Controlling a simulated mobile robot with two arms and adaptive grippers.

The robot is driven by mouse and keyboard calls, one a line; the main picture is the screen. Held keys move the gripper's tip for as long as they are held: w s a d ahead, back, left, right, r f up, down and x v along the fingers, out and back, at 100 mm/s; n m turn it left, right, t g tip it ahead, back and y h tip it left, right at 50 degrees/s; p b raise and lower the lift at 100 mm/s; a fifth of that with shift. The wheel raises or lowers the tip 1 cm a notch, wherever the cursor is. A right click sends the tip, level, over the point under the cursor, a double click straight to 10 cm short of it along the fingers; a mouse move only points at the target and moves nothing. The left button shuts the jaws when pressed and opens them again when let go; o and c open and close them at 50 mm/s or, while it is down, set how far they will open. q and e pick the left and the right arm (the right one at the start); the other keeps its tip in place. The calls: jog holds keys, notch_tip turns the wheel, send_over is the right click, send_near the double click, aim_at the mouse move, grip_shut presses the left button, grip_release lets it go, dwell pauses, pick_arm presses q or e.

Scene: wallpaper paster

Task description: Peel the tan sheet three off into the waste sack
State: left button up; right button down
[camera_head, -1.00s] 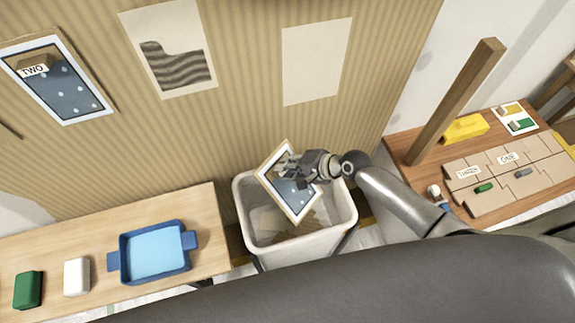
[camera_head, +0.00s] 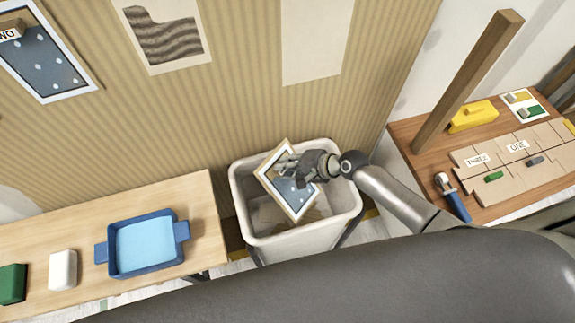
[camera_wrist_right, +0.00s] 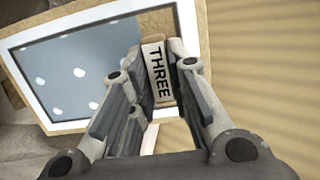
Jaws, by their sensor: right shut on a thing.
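The tan sheet three (camera_head: 297,203) has a white inner border and a blue-grey, white-spotted middle. It hangs tilted over the mouth of the pale waste sack (camera_head: 305,241), its lower corner within the opening. My right gripper (camera_head: 288,167) is shut on its upper part. In the right wrist view, the fingers (camera_wrist_right: 158,66) close around a tan tab labelled THREE on the sheet (camera_wrist_right: 38,100). Tan scraps lie inside the sack. My left gripper is not in view.
Striped wall holds sheet two (camera_head: 45,68) and a wavy-patterned sheet (camera_head: 165,35). A left table (camera_head: 205,225) carries a blue tray (camera_head: 178,262) and blocks. A right table (camera_head: 405,140) carries tan pieces, a yellow tool (camera_head: 474,115), a blue-handled tool (camera_head: 455,203) and a post (camera_head: 468,82).

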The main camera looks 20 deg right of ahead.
jog(key=c, duration=1.3)
grip_release()
jog(key=v, duration=1.2)
